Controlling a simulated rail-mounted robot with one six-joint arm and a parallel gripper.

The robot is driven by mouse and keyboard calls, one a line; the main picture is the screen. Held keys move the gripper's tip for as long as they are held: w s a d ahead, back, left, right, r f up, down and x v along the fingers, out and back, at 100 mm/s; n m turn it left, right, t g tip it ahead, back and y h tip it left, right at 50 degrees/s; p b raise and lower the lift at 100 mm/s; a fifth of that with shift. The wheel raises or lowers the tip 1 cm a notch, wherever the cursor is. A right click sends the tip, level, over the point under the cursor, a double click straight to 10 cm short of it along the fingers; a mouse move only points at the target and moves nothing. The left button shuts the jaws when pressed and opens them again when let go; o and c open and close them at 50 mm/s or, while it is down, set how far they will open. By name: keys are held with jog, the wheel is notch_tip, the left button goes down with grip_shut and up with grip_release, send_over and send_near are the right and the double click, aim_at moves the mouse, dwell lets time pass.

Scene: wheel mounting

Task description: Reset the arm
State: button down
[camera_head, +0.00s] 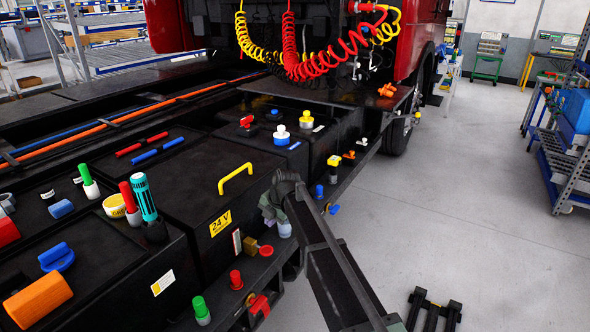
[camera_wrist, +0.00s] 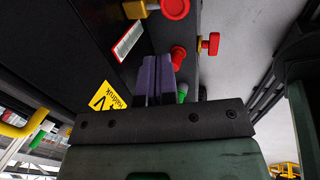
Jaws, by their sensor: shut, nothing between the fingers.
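My arm reaches up from the bottom of the head view, and its wrist end (camera_head: 272,204) is beside the black truck chassis (camera_head: 190,165), right of the yellow 24V label (camera_head: 220,223). In the wrist view my gripper (camera_wrist: 156,76) shows as two purple fingers side by side, shut and empty. Beyond them are a red knob (camera_wrist: 178,57) and a green knob (camera_wrist: 182,92) on the chassis side. I cannot tell whether the fingers touch anything. The 24V label (camera_wrist: 104,98) is left of the fingers.
A yellow handle (camera_head: 235,178) stands on the chassis top near my wrist. Red (camera_head: 236,280) and green (camera_head: 202,310) knobs stick out along its lower edge. A blue shelf rack (camera_head: 565,145) is at the far right. The grey floor (camera_head: 450,180) between is mostly clear.

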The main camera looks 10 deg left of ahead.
jog(key=s+d+r+m+g+h+p, duration=0.1)
jog(key=s+d+m, duration=1.3)
jog(key=d+m, duration=0.1)
jog(key=s+d+r+m+h+p, duration=0.1)
jog(key=s+d+m+h+p, duration=0.1)
jog(key=s+d+m, duration=1.2)
jog(key=d+m, duration=0.1)
jog(key=d, duration=0.2)
jog(key=shift+d+m+g+h, duration=0.3)
jog(key=shift+d+g, duration=0.1)
